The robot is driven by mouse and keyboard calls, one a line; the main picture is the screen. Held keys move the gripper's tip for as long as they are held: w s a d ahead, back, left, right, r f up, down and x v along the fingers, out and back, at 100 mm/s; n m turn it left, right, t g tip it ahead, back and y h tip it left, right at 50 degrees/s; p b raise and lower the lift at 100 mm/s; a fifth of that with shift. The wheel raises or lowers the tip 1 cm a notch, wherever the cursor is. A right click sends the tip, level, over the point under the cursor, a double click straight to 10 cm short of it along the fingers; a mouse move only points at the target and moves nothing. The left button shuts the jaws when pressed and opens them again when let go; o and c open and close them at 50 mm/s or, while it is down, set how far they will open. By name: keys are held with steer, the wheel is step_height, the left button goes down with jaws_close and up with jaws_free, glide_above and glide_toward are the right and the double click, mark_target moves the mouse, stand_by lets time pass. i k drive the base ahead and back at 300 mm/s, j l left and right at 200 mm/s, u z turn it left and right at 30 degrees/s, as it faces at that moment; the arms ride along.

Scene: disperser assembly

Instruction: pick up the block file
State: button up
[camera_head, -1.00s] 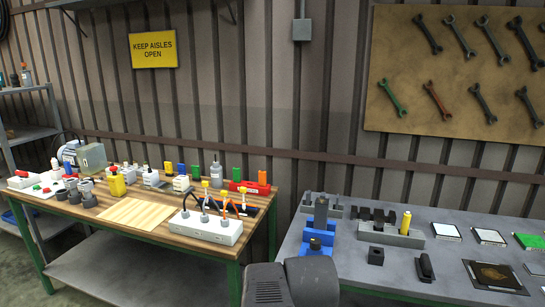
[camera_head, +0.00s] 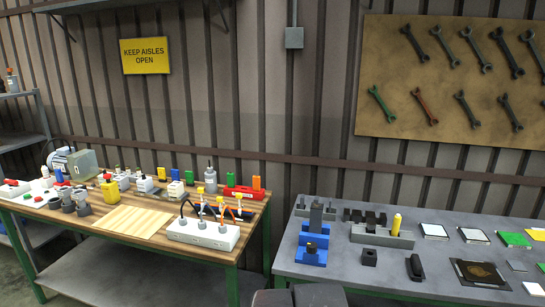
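I cannot tell for certain which object is the block file. On the grey table at the right, a black cube (camera_head: 369,257) and a black upright-ended block (camera_head: 415,267) stand apart near the front. A blue fixture (camera_head: 313,246) with grey upright parts stands to their left. Behind them a grey base (camera_head: 382,237) carries several black blocks and a yellow cylinder (camera_head: 396,224). My gripper is not in view; only dark grey parts of my arm show at the bottom edge. None of these objects is seen being held.
A dark square plate (camera_head: 480,273) and several white-framed plates (camera_head: 433,231) lie at the right. A wooden-topped bench (camera_head: 75,236) at the left holds a white socket strip (camera_head: 203,234) and many small parts. A gap separates the bench from the grey table (camera_head: 340,272).

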mark_target(414, 267)
steer(key=k+j, duration=0.4)
steer(key=k, duration=0.15)
steer(key=k+z, duration=0.2)
steer(key=k, duration=0.05)
